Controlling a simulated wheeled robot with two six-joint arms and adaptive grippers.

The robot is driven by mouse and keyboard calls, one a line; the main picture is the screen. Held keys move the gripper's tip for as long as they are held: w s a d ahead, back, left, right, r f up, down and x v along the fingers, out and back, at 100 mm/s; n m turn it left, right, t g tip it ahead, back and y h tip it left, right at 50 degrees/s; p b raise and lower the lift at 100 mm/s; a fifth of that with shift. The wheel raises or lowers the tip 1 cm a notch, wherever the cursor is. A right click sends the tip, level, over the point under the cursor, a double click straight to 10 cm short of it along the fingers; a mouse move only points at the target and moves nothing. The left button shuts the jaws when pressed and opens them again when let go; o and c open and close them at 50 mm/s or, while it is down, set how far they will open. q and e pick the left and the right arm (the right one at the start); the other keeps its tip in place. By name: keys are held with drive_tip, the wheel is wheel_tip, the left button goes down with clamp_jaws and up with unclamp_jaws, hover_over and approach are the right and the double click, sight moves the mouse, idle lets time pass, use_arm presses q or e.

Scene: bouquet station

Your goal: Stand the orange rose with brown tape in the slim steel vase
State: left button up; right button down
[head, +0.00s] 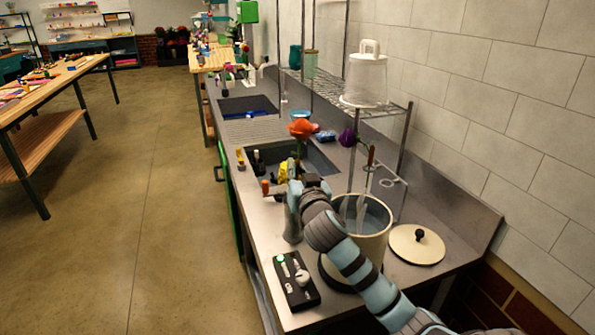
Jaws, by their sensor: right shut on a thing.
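The orange rose (302,128) is upright, its bloom above my right gripper (297,183). My right gripper is shut, apparently on the rose's stem; the brown tape cannot be made out. A slim grey metal vase (292,228) stands on the steel counter just below the gripper, partly hidden by my arm. Whether the stem's lower end is inside the vase mouth is hidden by the gripper. My left gripper is not in view.
A large cream pot (374,243) stands right of my forearm, with a purple flower (347,138) above it. Its lid (417,244) lies to the right. A black tray (297,281) with small items lies in front. A sink (315,158) is behind.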

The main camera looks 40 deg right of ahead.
drive_tip(key=shift+f, duration=0.15)
drive_tip(key=shift+f+b, duration=0.5)
drive_tip(key=c, duration=0.9)
unclamp_jaws()
drive_tip(key=shift+s, duration=0.15)
drive_tip(key=p+v, duration=0.2)
drive_tip(key=v, duration=0.7)
drive_tip(key=shift+s+a+p, duration=0.2)
drive_tip(key=shift+s+p, duration=0.15)
drive_tip(key=shift+p, duration=0.05)
idle(1.0)
